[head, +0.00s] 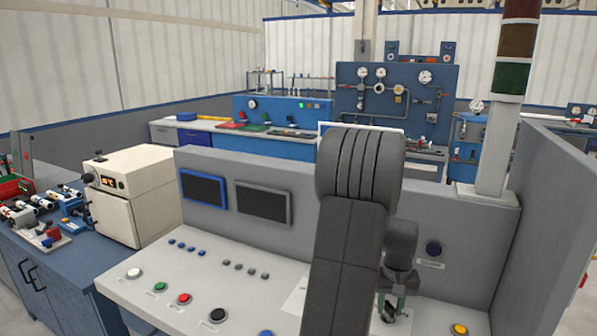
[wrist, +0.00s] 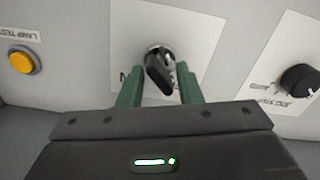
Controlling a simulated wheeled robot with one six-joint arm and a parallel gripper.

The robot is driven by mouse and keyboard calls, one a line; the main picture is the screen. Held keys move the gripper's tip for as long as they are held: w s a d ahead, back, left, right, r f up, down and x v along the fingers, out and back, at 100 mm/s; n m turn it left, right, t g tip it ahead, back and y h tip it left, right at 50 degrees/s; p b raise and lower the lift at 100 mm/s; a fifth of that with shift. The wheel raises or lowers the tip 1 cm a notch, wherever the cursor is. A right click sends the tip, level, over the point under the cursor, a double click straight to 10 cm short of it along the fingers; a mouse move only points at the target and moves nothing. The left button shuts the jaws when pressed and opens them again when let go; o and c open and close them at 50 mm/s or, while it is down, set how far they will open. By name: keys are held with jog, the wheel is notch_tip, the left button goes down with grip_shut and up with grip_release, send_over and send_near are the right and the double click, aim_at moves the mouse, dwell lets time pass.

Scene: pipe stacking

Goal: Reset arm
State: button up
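My gripper (head: 391,308) is low over the sloped face of the grey control console (head: 130,278), at the end of my dark arm. In the wrist view my gripper (wrist: 157,72) has its two green fingers spread apart, one on each side of a black switch lever (wrist: 157,78) with a metal collar. A gap shows between the lever and each finger. The lever sits on a white label plate (wrist: 205,25), whose text is mostly hidden. In the head view my arm and gripper cover much of this area.
A yellow button (wrist: 22,60) marked LAMP TEST is left of the gripper in the wrist view, and a black knob (wrist: 299,80) is right. The console's upright back panel (head: 350,165) and right side wall (head: 550,200) stand close to my arm. A white oven (head: 135,190) stands left.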

jog(key=m+p, duration=0.1)
jog(key=m, duration=0.5)
jog(key=shift+m, duration=0.3)
jog(key=shift+r, duration=0.1)
dwell(0.3)
